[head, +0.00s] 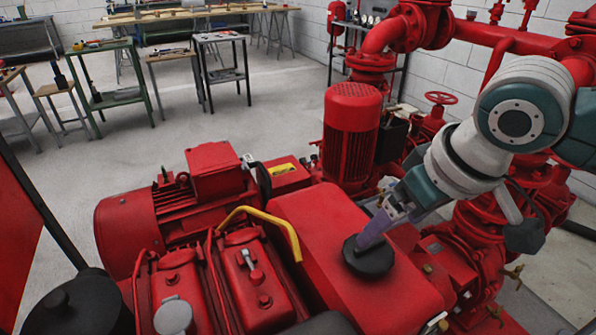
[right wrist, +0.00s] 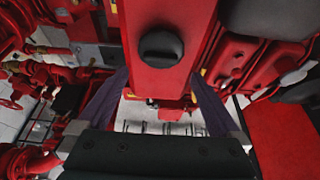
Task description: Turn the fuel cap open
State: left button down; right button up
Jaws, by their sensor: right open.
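The fuel cap (head: 368,262) is a round black cap with a raised grip on top of the red box-shaped tank (head: 335,225). The cap also shows in the right wrist view (right wrist: 161,47), centred sideways between the fingers and beyond their tips. My right gripper (head: 371,240) comes in from the right, its purple-grey fingers tilted down over the cap and hiding part of it. In the right wrist view the fingers (right wrist: 159,76) are spread wide with nothing between them. I cannot tell whether a fingertip touches the cap. My left gripper is not in view.
A yellow bent pipe (head: 268,222) rises left of the tank, beside the red engine covers (head: 255,275). A red motor (head: 352,130) stands behind the tank. Red pipework (head: 470,235) crowds the right. Workbenches (head: 105,80) stand far back across open floor.

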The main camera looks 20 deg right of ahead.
aim_at(373, 254)
jog(key=b+x, duration=0.1)
jog(key=x, duration=0.5)
jog(key=shift+w+f+b, duration=0.15)
jog(key=shift+f+b, duration=0.1)
jog(key=shift+b, duration=0.15)
jog(key=shift+c, duration=0.2)
jog(key=shift+c, duration=0.8)
jog(key=c, duration=1.1)
